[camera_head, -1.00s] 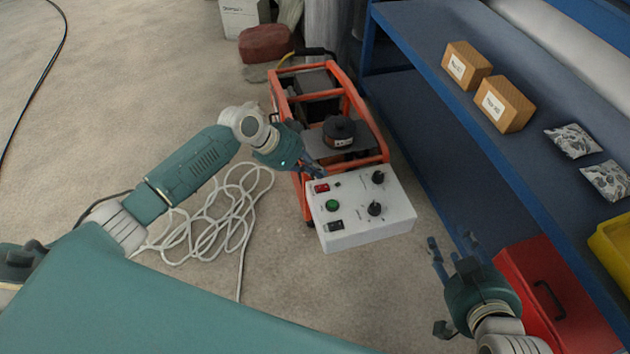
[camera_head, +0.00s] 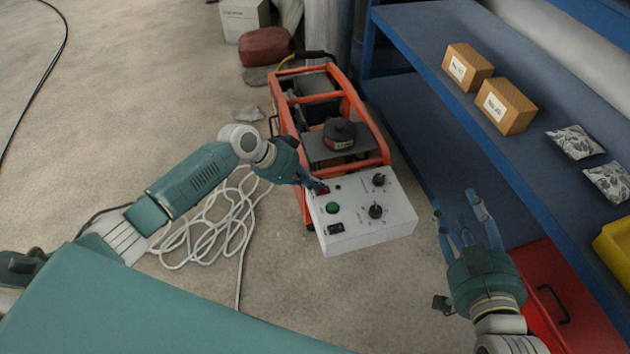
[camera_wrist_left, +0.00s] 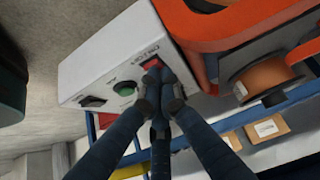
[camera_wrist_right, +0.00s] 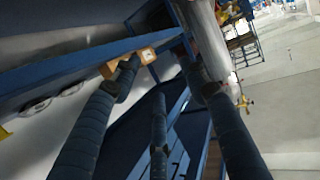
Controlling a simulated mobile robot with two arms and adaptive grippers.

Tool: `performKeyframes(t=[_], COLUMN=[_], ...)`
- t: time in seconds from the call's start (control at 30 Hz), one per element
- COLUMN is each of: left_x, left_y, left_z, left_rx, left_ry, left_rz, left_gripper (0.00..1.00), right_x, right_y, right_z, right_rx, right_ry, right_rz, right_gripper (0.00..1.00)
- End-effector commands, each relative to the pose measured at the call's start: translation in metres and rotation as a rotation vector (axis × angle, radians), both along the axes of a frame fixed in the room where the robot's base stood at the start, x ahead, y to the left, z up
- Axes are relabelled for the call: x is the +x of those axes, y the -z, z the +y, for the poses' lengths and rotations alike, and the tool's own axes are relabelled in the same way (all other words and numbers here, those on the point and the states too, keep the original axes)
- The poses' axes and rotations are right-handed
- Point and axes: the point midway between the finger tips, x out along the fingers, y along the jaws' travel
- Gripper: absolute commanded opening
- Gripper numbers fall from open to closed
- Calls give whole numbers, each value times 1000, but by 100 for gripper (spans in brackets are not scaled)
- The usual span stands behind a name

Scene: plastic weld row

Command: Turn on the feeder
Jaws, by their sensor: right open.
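The feeder is an orange-framed machine (camera_head: 356,110) with a dark spool on top and a white control box (camera_head: 370,239) at its near end. The box carries a red switch (camera_head: 322,191), a green button (camera_head: 333,208), a black rocker and two black knobs. My left gripper (camera_head: 317,187) is at the red switch, its fingertips drawn together and empty. In the left wrist view the fingertips (camera_wrist_left: 163,88) overlap the lower edge of the red switch (camera_wrist_left: 151,63); I cannot tell if they touch it. My right gripper (camera_head: 464,210) is open and empty, right of the box.
A blue shelf (camera_head: 440,75) on the right bears cardboard boxes (camera_head: 506,106), silvery packets and a yellow bin. A red toolbox (camera_head: 548,290) stands by my right gripper. A coiled white cable (camera_head: 205,235) lies on the floor left of the feeder. The floor further left is mostly clear.

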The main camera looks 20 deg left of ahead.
Motion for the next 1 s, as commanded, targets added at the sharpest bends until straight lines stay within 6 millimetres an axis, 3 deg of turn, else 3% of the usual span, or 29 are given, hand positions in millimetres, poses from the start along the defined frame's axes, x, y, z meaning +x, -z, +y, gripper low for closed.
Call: performKeyframes(t=[0.07,0.37,1.0], left_x=[-3,-1,6], left_y=[9,4,-2], left_z=[2,1,-10], left_rx=[-17,-14,-13], left_ry=[-1,0,0], left_rz=[-4,-7,-6], left_gripper=[0,0,0], right_x=[3,2,-8], right_y=[-7,-7,18], right_z=[2,1,-4], right_rx=[10,7,-19], right_ry=[-2,-1,6], right_rz=[-42,-31,82], right_gripper=[44,44,44])
